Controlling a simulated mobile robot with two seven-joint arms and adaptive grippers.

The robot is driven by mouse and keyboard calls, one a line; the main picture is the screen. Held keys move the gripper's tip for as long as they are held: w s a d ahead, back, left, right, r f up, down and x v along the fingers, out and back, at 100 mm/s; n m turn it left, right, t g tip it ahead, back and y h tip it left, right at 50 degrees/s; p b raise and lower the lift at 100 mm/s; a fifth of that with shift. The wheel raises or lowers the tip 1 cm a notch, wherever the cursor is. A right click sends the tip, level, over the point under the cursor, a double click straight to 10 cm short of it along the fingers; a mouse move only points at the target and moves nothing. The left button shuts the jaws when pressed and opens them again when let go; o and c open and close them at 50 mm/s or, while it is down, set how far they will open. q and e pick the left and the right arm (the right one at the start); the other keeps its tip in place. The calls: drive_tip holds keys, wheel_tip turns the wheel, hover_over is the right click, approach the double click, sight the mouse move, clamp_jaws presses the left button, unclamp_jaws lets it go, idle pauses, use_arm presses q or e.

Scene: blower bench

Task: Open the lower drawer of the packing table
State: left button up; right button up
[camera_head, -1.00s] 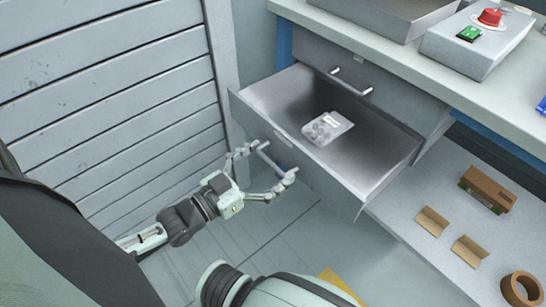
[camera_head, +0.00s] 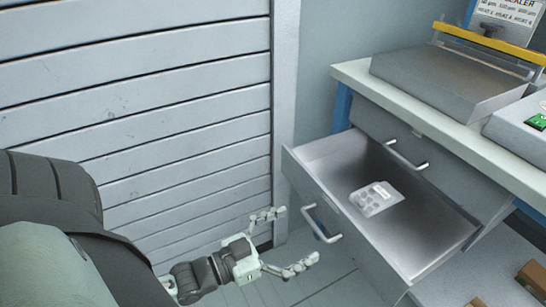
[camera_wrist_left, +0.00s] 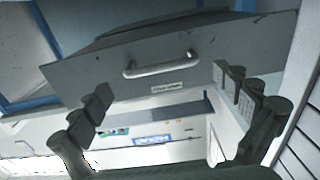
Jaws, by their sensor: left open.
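The lower drawer (camera_head: 400,235) of the packing table is pulled out, its inside showing in the head view. A clear blister pack (camera_head: 376,198) lies on its floor. The drawer's handle (camera_head: 321,224) is on its front face, and the handle also shows in the left wrist view (camera_wrist_left: 161,66). My left gripper (camera_head: 297,237) is open and empty, its fingers apart and just left of the handle, not touching it. In the left wrist view the fingers (camera_wrist_left: 170,105) stand spread on both sides of the drawer front. My right gripper is not in view.
The shut upper drawer with its bar handle (camera_head: 406,157) is above the open one. The tabletop (camera_head: 365,78) carries a grey tray-like unit (camera_head: 440,75) and a box with a green button. A slatted shutter wall (camera_head: 140,100) is on the left. Brown cartons (camera_head: 533,277) sit lower right.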

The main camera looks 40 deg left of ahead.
use_arm(q)
drive_tip(key=v, duration=0.7)
drive_tip(key=shift+s, duration=0.3)
drive_tip(key=shift+a, duration=0.1)
drive_tip(key=w+f+g+y+p, duration=0.1)
drive_tip(key=w+f+g+y, duration=0.35)
drive_tip(key=f, duration=0.65)
drive_tip(key=s+f+n+g+y+p, duration=0.1)
drive_tip(key=s+f+n+g+y, duration=0.1)
drive_tip(key=f+g, duration=0.4)
drive_tip(key=shift+s+a+f+g+y, duration=0.35)
drive_tip(key=shift+s+g+y, duration=0.2)
drive_tip(key=shift+s+g, duration=1)
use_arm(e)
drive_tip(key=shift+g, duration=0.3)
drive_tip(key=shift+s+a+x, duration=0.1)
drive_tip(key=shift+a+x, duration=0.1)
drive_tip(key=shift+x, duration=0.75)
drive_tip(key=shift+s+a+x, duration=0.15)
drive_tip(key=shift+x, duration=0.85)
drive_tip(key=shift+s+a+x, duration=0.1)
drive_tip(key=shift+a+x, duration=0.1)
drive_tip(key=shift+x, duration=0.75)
use_arm(q)
drive_tip(key=shift+w, duration=0.2)
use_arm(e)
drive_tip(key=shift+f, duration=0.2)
